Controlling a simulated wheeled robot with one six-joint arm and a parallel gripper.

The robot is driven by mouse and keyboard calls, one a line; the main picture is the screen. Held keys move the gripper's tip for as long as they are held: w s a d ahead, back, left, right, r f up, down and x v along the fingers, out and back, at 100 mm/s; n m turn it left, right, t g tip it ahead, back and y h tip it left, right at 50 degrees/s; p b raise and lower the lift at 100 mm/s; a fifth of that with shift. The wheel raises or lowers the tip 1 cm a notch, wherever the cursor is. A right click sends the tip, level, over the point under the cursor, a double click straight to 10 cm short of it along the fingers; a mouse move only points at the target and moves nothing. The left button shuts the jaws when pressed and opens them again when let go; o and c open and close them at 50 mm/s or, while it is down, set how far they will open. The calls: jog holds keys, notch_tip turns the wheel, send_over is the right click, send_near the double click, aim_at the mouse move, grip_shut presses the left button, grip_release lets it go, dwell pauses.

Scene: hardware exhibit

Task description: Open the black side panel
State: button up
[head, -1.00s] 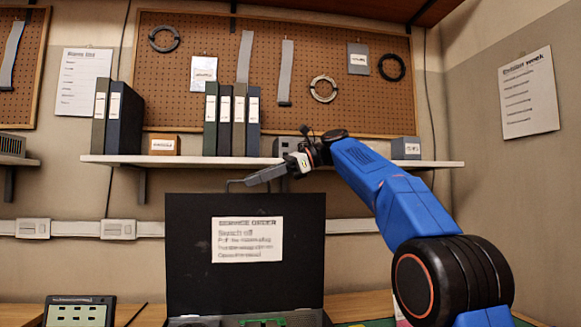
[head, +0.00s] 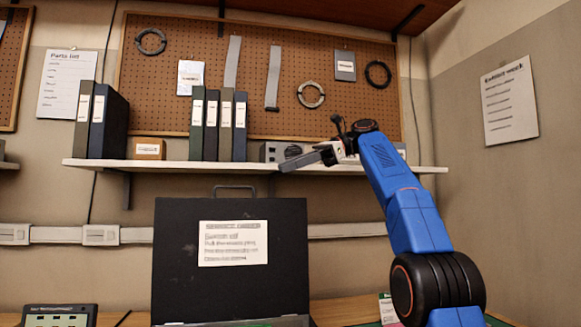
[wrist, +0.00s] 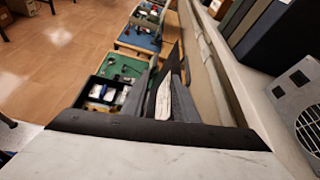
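The black side panel (head: 180,255) stands upright at the lower middle of the head view. It carries a white service sheet (head: 233,243) and a dark handle (head: 234,188) on its top edge. My gripper (head: 290,164) is above and to the right of the handle, in front of the shelf, touching neither panel nor handle. In the wrist view two dark fingers (wrist: 165,95) stick out with a gap between them. A white sheet shows in that gap. The gripper is empty.
A shelf (head: 110,164) with binders (head: 225,125) runs behind my gripper; a grey vented box (wrist: 300,105) shows in the wrist view. A tablet-like device (head: 60,316) lies at lower left.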

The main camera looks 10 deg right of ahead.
grip_shut()
jog(key=w+d+f+n+t+y, duration=0.15)
jog(key=w+f+n+t, duration=0.25)
jog(key=f+n+t, duration=0.4)
jog(key=w+a+n, duration=0.1)
jog(key=w+a, duration=0.4)
jog(key=a, duration=0.3)
jog(key=shift+w+a+r, duration=0.15)
jog(key=shift+w+r, duration=0.05)
dwell(0.4)
